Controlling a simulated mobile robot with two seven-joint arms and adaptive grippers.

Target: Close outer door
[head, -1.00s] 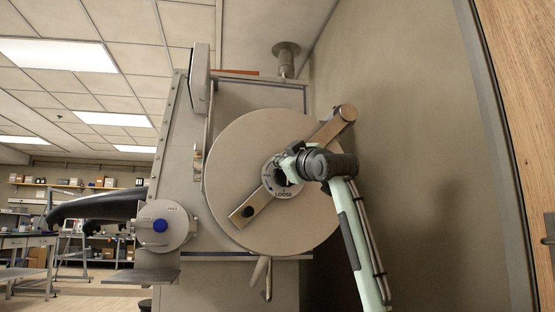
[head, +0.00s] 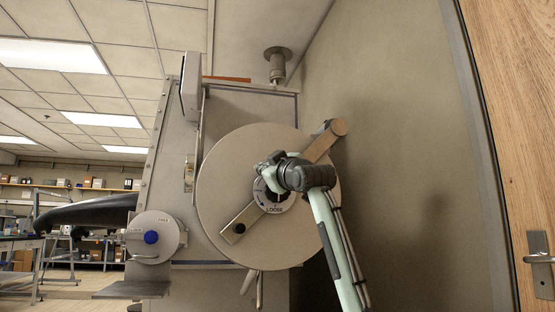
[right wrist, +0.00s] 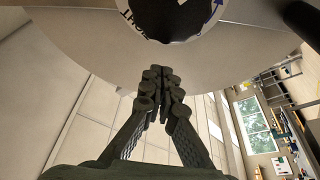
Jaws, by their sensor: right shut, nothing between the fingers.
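The outer door (head: 228,180) is a large round beige disc at the end of the grey glove box in the head view. My left gripper is not in view.
A smaller round port (head: 165,237) with a blue knob sits left of the disc, above a grey shelf (head: 132,289). A plain wall (head: 410,180) stands close on the right, with a wooden door (head: 520,120) beyond. A black glove (head: 85,214) sticks out left.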

